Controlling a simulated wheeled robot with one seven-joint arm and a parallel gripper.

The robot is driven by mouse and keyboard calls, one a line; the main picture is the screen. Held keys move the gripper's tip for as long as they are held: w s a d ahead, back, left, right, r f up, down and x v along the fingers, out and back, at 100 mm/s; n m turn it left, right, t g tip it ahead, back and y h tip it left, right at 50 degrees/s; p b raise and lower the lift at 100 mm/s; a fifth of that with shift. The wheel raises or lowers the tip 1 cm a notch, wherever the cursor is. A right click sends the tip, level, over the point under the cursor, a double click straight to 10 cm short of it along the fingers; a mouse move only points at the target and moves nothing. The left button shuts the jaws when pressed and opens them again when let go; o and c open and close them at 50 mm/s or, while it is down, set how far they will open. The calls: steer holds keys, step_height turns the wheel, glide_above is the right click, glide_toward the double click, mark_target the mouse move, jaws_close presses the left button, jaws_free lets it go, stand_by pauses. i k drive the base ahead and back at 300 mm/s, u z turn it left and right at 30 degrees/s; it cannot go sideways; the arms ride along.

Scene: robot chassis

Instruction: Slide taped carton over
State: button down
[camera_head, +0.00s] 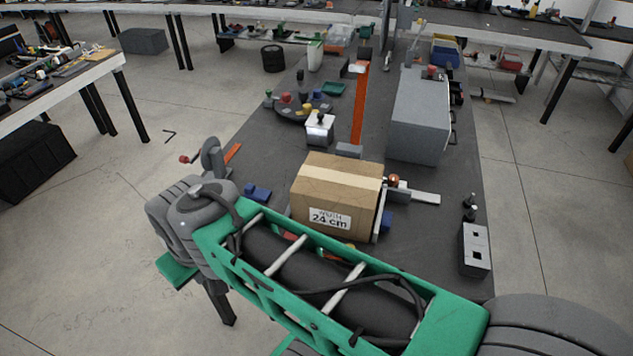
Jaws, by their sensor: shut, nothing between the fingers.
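The taped carton (338,192) is a brown cardboard box with a pale tape strip across its top. A white label on its front face reads "24 cm", with a smaller word above it. It sits upright on the dark workbench (440,235), in the middle of the near part. A thin light upright plate (381,210) stands along its right side; I cannot tell whether they touch. My green arm link crosses in front of the carton's lower front. My gripper does not show in the head view.
A grey cabinet (418,120) stands behind the carton to the right. An orange upright strip (359,105) and a white block (319,130) are behind it. Blue blocks (257,193) lie to its left. A grey box with square holes (474,250) stands at the right edge.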

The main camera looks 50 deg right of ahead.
mark_target(330, 194)
steer(key=z, duration=0.35)
steer(key=i, duration=0.55)
steer(key=u, duration=1.3)
